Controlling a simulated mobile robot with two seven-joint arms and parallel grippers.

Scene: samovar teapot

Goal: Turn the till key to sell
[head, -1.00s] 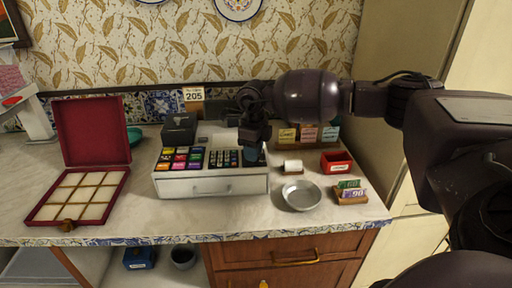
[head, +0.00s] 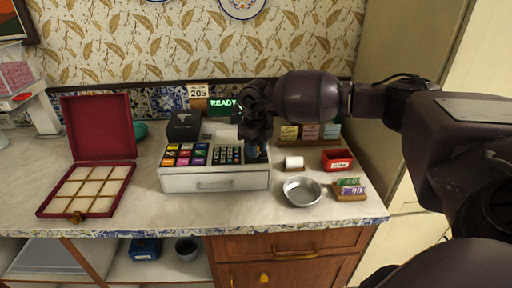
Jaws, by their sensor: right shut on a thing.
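The white till (head: 215,180) stands on the counter with coloured keys on its left, a dark number pad (head: 228,154) beside them and a closed drawer in front. Its display (head: 223,106) is lit and reads READY in green. My right gripper (head: 256,152) points down at the right end of the till's key panel, its jaws closed there. The till key itself is hidden by the gripper, so its position cannot be read. My left gripper is not in view.
An open red compartment box (head: 87,187) is at left. A metal bowl (head: 301,191), white roll (head: 293,163), red box (head: 337,160) and numbered tags (head: 350,187) stand right of the till. A 205 sign (head: 198,92) is behind.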

